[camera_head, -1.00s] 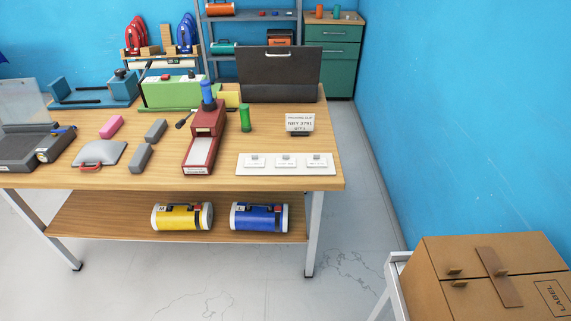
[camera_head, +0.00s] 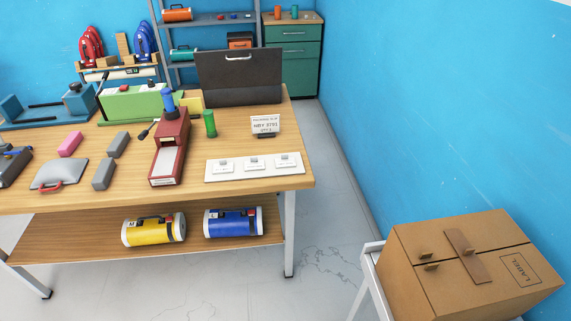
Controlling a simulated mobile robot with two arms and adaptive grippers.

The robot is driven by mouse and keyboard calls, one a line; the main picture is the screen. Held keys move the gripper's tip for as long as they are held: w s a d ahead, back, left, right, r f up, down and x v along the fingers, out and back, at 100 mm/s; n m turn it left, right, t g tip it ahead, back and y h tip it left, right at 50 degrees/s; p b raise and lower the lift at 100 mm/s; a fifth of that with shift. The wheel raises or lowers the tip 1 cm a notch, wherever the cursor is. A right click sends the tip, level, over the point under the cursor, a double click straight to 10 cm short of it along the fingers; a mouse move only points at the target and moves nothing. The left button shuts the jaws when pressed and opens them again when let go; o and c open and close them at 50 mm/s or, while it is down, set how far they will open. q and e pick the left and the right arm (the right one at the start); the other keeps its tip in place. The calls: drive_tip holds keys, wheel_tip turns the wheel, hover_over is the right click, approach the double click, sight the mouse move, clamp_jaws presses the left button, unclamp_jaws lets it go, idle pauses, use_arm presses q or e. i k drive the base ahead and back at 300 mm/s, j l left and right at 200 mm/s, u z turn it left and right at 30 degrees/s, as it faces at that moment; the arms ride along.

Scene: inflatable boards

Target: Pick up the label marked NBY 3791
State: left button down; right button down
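The label marked NBY 3791 (camera_head: 265,124) is a small white card with dark print. It stands upright in a dark holder near the right end of the wooden table (camera_head: 240,191). Neither of my grippers shows in the head view.
A green cylinder (camera_head: 210,123) and a red device (camera_head: 168,150) stand left of the label, and a black case (camera_head: 238,80) stands behind it. A cardboard box (camera_head: 465,265) sits on a stand at the lower right. Clear floor lies between table and stand.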

sight(284, 162)
drive_tip(key=i+j+z, duration=0.2)
drive_tip(key=i+j, duration=0.2)
drive_tip(key=i, duration=0.2)
drive_tip(key=i+j+z, duration=0.15)
drive_tip(key=i+j, duration=0.35)
